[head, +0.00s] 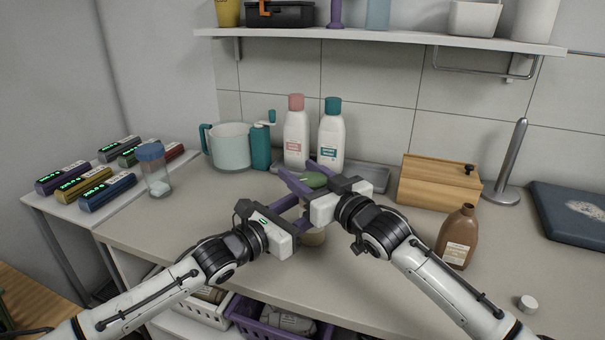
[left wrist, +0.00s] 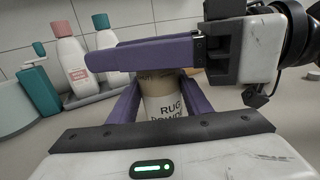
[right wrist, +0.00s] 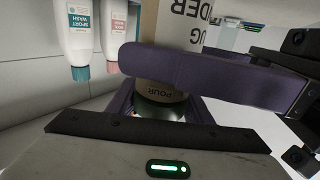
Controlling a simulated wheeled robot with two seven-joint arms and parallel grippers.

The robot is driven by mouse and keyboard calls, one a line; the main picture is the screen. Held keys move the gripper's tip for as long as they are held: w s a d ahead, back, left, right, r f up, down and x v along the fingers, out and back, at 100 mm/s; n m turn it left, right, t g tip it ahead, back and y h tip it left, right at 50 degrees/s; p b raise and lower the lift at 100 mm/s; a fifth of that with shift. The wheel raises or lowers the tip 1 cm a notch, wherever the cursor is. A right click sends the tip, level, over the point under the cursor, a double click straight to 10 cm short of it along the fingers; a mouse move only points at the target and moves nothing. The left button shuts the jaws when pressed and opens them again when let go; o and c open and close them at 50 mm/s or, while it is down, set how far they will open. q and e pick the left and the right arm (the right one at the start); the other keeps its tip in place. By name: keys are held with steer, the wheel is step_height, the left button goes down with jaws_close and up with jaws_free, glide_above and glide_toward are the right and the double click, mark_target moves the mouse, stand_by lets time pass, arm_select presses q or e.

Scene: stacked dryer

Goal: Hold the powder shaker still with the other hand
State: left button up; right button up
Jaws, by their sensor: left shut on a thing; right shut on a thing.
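The powder shaker stands upright on the counter, a beige can whose lower body (head: 313,238) and green top (head: 314,180) show between my grippers in the head view. Its "RUG POWDER" label (left wrist: 168,108) shows in the left wrist view, and its "POUR" end (right wrist: 160,94) in the right wrist view. My left gripper (head: 312,220) is shut on the can's body from the left. My right gripper (head: 302,175) is shut on the shaker's upper end from the right, above the left fingers. The fingers and wrists hide much of the can.
Two white bottles, pink-capped (head: 296,135) and teal-capped (head: 331,138), stand behind. A brown bottle (head: 458,238) stands right of my right arm, near a small white cap (head: 528,304). A wooden box (head: 436,184) is behind right. The counter's front left (head: 170,225) is clear.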

steer(key=shift+a+r, duration=0.1)
steer(key=shift+a, duration=0.15)
steer(key=shift+m+t+h, duration=0.4)
steer(key=shift+h, duration=0.1)
steer(key=shift+w+d+m+h, duration=0.1)
steer(key=shift+d+m+h, duration=0.2)
steer(key=shift+d+h, duration=0.1)
steer(key=o, duration=1.1)
steer(key=shift+d, duration=0.1)
steer(key=v, duration=1.2)
steer(key=shift+f, duration=0.25)
